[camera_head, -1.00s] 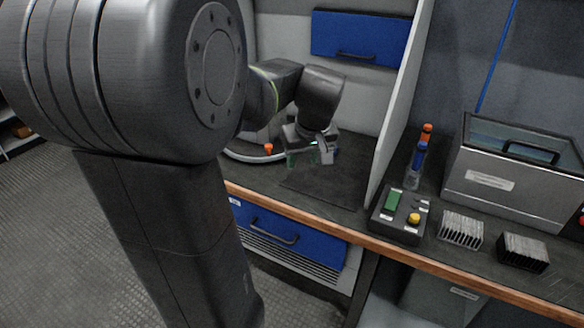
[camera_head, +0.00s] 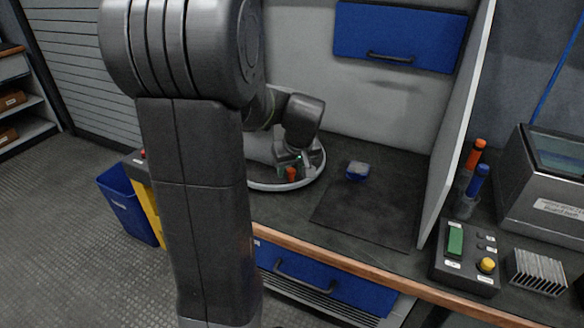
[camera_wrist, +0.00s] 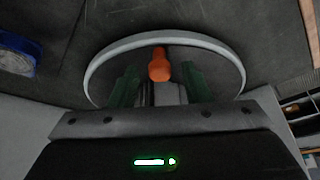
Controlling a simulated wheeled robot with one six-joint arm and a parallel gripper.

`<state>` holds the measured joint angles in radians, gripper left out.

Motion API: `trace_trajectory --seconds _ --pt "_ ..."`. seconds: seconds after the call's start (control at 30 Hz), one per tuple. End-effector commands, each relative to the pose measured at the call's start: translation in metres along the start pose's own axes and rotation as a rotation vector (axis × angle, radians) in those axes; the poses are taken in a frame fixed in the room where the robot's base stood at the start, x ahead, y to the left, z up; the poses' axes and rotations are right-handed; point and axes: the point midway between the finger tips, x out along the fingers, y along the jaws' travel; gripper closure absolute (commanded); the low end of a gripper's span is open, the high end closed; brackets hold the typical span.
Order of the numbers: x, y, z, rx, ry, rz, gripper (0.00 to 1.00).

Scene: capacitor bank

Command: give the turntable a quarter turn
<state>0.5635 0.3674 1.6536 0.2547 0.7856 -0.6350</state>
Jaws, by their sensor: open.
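The turntable (camera_head: 314,177) is a round grey disc with a pale rim on the bench, partly hidden behind my arm in the head view. Its rim (camera_wrist: 95,75) shows almost whole in the wrist view. An orange peg (camera_head: 291,174) stands near the disc's edge; in the wrist view the orange peg (camera_wrist: 159,66) lies between the fingertips. My gripper (camera_wrist: 158,78) is open, its two green fingers on either side of the peg with gaps. In the head view my gripper (camera_head: 290,165) is low over the disc at the peg.
A white partition (camera_head: 455,130) stands farther right. Beyond it is a control box (camera_head: 467,257) with green and yellow buttons. A blue drawer (camera_head: 325,284) is below the bench edge.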

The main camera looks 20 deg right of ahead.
Motion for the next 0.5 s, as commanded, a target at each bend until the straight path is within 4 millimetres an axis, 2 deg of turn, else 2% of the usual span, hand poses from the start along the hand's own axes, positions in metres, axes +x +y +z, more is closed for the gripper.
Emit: trace_trajectory --seconds 0.03,0.2,0.23,0.5 --pt "-0.0001 0.0000 -0.0001 0.000 0.000 0.000 0.62" --pt "-0.0002 0.0000 0.0000 0.000 0.000 0.000 0.96" --pt "-0.0003 0.0000 -0.0001 0.000 0.000 0.000 1.00" --pt "-0.0005 -0.0009 -0.0003 0.005 0.000 0.002 1.00"
